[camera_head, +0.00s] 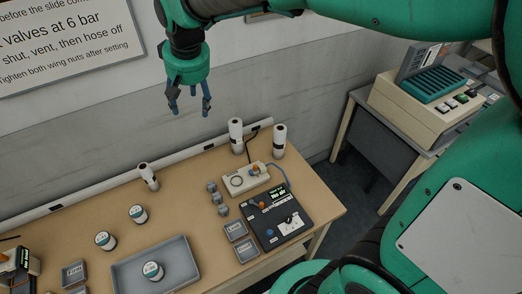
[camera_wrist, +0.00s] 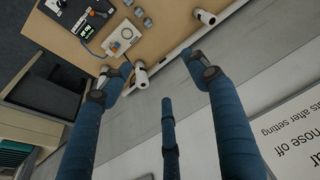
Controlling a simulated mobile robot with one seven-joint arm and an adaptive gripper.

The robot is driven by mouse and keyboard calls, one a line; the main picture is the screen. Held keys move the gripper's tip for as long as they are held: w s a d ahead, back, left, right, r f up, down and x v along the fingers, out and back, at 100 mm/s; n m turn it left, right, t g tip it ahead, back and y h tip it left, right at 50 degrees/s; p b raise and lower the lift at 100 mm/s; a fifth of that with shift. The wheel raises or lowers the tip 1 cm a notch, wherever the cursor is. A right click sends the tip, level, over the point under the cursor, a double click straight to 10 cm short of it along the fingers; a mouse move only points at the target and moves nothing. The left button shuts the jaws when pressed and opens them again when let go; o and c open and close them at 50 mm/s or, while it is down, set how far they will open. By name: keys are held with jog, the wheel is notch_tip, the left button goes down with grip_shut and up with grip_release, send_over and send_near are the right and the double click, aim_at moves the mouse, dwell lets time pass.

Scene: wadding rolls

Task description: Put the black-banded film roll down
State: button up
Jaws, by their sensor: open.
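My gripper (camera_head: 188,103) has its blue fingers spread and empty, high above the back of the table, near the wall. In the wrist view its three fingers (camera_wrist: 160,75) are apart with nothing between them. Three tall white rolls with dark tops stand along the table's back: one left of centre (camera_head: 148,178), one further right (camera_head: 236,138) and one near the right end (camera_head: 279,141). The wrist view shows a white roll (camera_wrist: 141,79) close beside a fingertip in the picture, and another roll (camera_wrist: 205,17) at the top. I cannot tell which roll has the black band.
The wooden table (camera_head: 195,170) holds a grey tray (camera_head: 185,262) with a white can (camera_head: 152,270), more cans, small grey bins, a pale device (camera_head: 247,180) and a black control box (camera_head: 277,216). A side desk with a beige machine (camera_head: 420,105) stands right. White trunking runs along the wall.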

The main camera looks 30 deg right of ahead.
jog(key=s+d+t, duration=0.1)
jog(key=s+d, duration=0.3)
jog(key=s, duration=0.9)
jog(key=s+d+t, duration=0.1)
jog(key=s+d, duration=0.2)
jog(key=s, duration=1.1)
jog(key=shift+d+m, duration=0.3)
jog(key=shift+d, duration=0.1)
jog(key=shift+f, duration=0.1)
notch_tip(320, 180, down, 14)
jog(key=b, duration=1.3)
jog(key=shift+r+b, duration=0.25)
jog(key=shift+b, duration=0.05)
notch_tip(320, 180, down, 12)
jog(key=b, duration=1.2)
